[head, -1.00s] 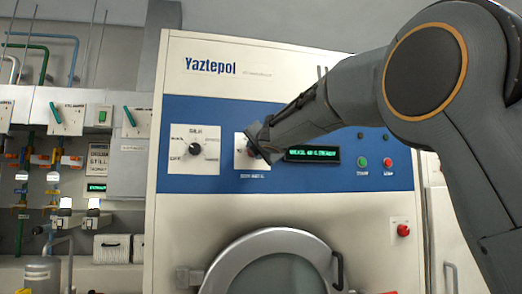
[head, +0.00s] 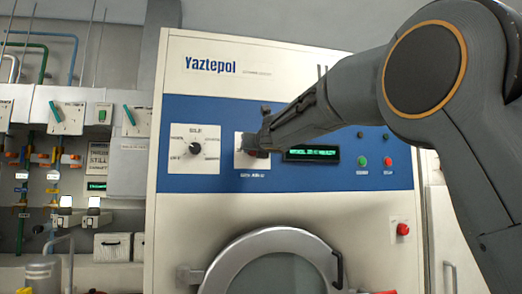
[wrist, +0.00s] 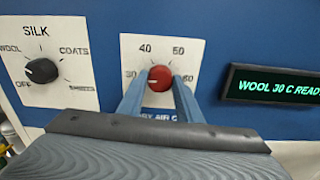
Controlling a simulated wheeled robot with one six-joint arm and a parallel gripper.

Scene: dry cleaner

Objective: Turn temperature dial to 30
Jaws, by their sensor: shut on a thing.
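The temperature dial is a red knob (wrist: 160,78) on a white plate (wrist: 133,50) marked 30, 40, 50 and 60. In the wrist view a pale mark on the knob appears on its left side, toward the 30. My gripper (wrist: 157,84) has its two blue-grey fingers shut on the knob's sides. In the head view my gripper (head: 258,142) covers most of the dial plate. The green display (wrist: 280,86) to the right reads "WOOL 30 C READY".
A black selector knob (wrist: 42,71) sits left, its plate marked OFF, WOOL, SILK and COATS. Green and red buttons (head: 375,162) are right of the display. A round door (head: 225,275) is below. Valves and pipes line the left wall.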

